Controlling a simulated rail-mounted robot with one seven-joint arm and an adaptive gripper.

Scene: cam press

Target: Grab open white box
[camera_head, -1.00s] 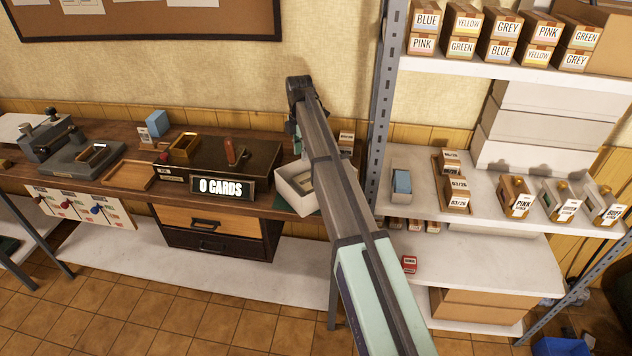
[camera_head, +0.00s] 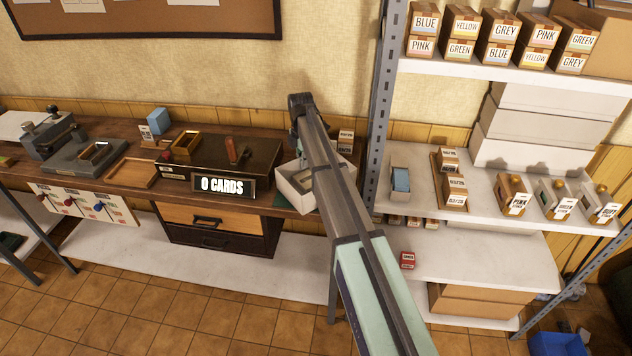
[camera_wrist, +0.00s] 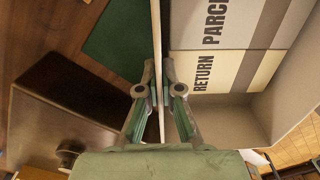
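The open white box (camera_head: 297,201) stands at the right end of the wooden workbench in the head view, partly hidden behind my arm. In the wrist view one thin wall of the white box (camera_wrist: 264,73) runs between the two fingers of my gripper (camera_wrist: 160,75). The fingers are close together on either side of that wall and appear closed on it. Inside the box lie parcels with printed labels, one reading "RETURN PARC". In the head view my gripper's fingertips are hidden behind my arm.
A green mat (camera_wrist: 117,38) lies beside the box. A metal shelf upright (camera_head: 379,115) and shelves of labelled boxes stand to the right.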

